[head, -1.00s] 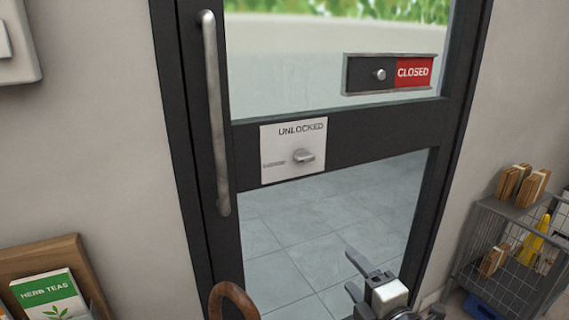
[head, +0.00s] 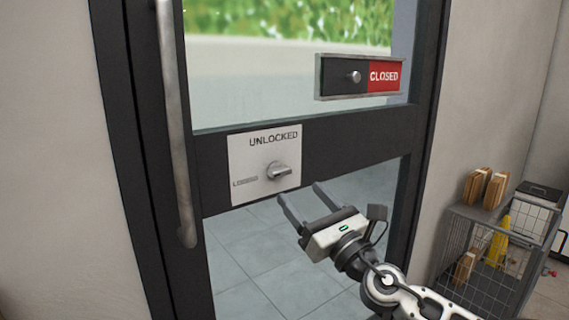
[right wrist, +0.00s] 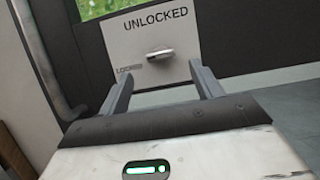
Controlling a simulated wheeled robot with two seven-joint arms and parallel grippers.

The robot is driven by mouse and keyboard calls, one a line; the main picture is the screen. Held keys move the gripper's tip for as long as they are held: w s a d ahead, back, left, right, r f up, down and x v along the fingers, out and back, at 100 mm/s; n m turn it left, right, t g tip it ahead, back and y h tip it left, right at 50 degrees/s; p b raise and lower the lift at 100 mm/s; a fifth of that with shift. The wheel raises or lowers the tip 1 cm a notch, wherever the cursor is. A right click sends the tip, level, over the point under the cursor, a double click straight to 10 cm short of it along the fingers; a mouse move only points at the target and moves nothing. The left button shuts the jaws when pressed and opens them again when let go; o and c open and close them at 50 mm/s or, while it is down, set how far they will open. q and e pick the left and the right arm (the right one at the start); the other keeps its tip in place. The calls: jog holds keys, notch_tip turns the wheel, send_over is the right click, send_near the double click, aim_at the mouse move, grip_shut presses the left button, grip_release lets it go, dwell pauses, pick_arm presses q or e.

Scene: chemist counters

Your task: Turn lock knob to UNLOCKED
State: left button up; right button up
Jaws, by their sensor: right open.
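The lock knob (head: 279,171) is a small metal thumb-turn on a white plate (head: 240,150) on the door's dark middle rail. The plate reads UNLOCKED at the top and LOCKED at lower left. The knob lies roughly sideways, and I cannot tell for sure which word it points to. It also shows in the right wrist view (right wrist: 160,53), ahead of and between the fingers. My right gripper (head: 302,196) is open and empty, just below and right of the knob, apart from it. My left gripper is not in view.
A long vertical metal door handle (head: 178,130) stands left of the plate. A sliding sign (head: 384,76) reading CLOSED is above right. A wire cage cart (head: 480,250) with boxes stands at the right. The space before the plate is clear.

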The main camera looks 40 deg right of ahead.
aim_at(283, 173)
jog(key=p+x, duration=0.1)
jog(key=x, duration=0.6)
jog(key=shift+w, duration=0.2)
jog(key=c, duration=1)
